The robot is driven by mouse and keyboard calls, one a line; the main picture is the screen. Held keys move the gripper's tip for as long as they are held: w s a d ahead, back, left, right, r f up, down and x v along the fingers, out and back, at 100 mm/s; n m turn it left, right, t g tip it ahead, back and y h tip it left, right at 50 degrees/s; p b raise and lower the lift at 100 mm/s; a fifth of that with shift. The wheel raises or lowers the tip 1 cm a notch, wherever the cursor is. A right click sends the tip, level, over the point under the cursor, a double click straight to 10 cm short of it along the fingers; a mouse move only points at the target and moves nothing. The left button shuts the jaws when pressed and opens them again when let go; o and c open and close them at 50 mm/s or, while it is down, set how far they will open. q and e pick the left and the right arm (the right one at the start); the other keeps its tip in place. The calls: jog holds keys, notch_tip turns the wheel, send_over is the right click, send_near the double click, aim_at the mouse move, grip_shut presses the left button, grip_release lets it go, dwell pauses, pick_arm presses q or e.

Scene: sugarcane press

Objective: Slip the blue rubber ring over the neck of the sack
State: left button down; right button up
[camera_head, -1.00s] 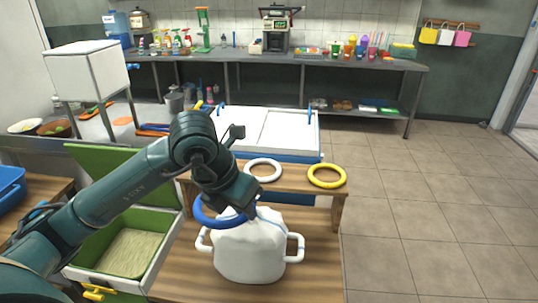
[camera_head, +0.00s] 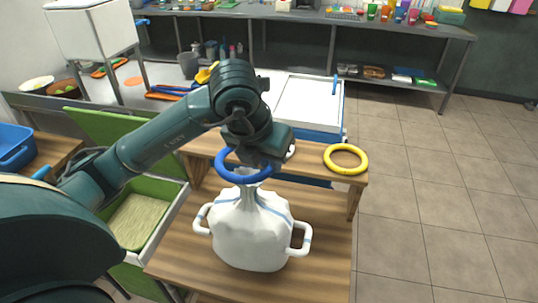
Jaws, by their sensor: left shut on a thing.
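The white sack (camera_head: 250,232) stands upright on the wooden table, with a side handle at left and right and its gathered neck (camera_head: 247,194) pointing up. The blue rubber ring (camera_head: 219,166) is at the top of the neck, roughly level. The neck's tip shows inside the ring's outline; I cannot tell whether the ring is around it or just above it. My left gripper (camera_head: 268,162) is shut on the ring's right side, its fingers mostly hidden by its own body. My right gripper is not in view.
A yellow ring (camera_head: 345,171) lies on the raised wooden shelf (camera_head: 313,179) behind the sack. A white ring (camera_head: 291,152) is mostly hidden behind my left gripper. An open green-lined box (camera_head: 139,218) stands at left. The floor at right is clear.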

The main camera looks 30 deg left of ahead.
pick_arm(q)
jog(key=shift+f+b, duration=0.8)
jog(key=shift+f, duration=0.6)
notch_tip(320, 180, down, 2)
jog(key=shift+f+b, duration=0.1)
jog(key=shift+b, duration=0.95)
jog(key=shift+f+b, duration=1.3)
jog(key=shift+b, duration=0.05)
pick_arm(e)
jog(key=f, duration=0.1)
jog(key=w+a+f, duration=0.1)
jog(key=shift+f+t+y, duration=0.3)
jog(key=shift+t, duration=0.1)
pick_arm(q)
jog(key=shift+f, duration=0.1)
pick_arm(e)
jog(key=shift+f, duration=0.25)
pick_arm(q)
jog(key=c, duration=1.3)
grip_release()
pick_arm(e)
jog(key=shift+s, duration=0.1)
